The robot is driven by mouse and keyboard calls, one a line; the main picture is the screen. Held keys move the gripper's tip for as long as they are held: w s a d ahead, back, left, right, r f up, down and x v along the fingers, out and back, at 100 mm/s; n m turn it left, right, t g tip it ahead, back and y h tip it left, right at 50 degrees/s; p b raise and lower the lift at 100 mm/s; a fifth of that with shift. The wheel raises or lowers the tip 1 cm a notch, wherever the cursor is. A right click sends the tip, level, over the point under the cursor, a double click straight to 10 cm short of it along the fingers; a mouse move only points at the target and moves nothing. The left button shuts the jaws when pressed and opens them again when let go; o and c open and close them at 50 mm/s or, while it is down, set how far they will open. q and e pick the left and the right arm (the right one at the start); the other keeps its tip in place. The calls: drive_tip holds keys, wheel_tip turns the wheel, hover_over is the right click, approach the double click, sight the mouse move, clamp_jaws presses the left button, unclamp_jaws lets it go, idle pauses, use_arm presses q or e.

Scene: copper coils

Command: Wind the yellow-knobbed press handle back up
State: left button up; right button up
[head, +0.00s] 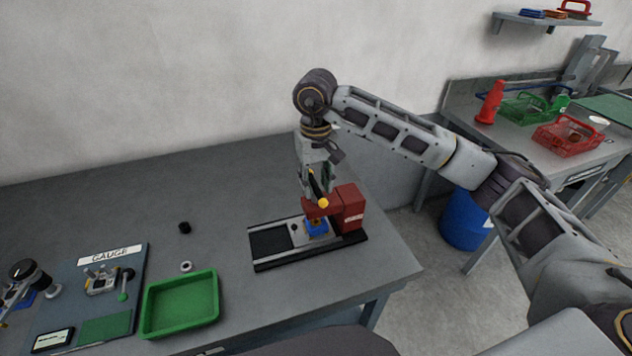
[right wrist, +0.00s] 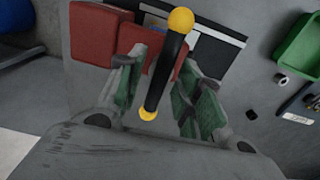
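The red press (head: 348,208) stands on a black and grey base plate (head: 270,242) near the table's right end. Its black handle (head: 316,187) has a yellow knob (head: 323,203) in front of the red body. A blue block (head: 316,228) sits under the press. My right gripper (head: 314,178) is over the press at the handle. In the right wrist view, the handle (right wrist: 167,68) passes between the green-padded fingers of my right gripper (right wrist: 160,95), with a gap on each side. The yellow knob (right wrist: 181,20) extends past the fingers.
A green tray (head: 180,304) and a blue gauge board (head: 88,295) lie to the left. A small black part (head: 184,228) and a ring (head: 186,266) lie between. The back of the table is clear. A blue barrel (head: 464,220) stands beyond the table's right edge.

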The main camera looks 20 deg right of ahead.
drive_tip(key=shift+r, duration=0.15)
drive_tip(key=shift+r+p, duration=0.7)
drive_tip(key=shift+r, duration=1.55)
drive_tip(key=shift+r+p, duration=0.65)
drive_tip(key=shift+r, duration=0.5)
